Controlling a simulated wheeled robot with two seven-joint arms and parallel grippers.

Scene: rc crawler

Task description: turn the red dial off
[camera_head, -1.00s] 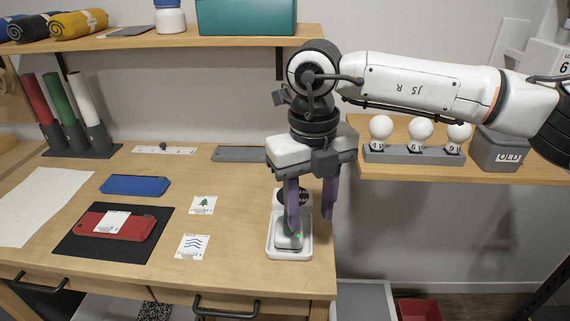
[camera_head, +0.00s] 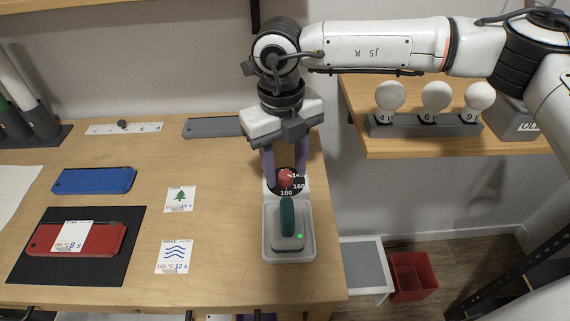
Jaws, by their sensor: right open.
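The red dial (camera_head: 286,178) sits on a round black face with white numbers, at the back of a small white device (camera_head: 264,246). Numbers such as 160 and 180 show around it. A dark green handle (camera_head: 287,216) and a lit green light stand on the device's front part. My right gripper (camera_head: 285,182) points down with its purple fingers open, one on each side of the dial. Whether the fingers touch the dial cannot be told. My left gripper is not in view.
A blue case (camera_head: 94,181) and a red case (camera_head: 100,243) on a black mat lie to the left. Cards lie between them and the device. A shelf (camera_head: 400,145) with white bulbs is at right. A red bin (camera_head: 413,276) stands on the floor.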

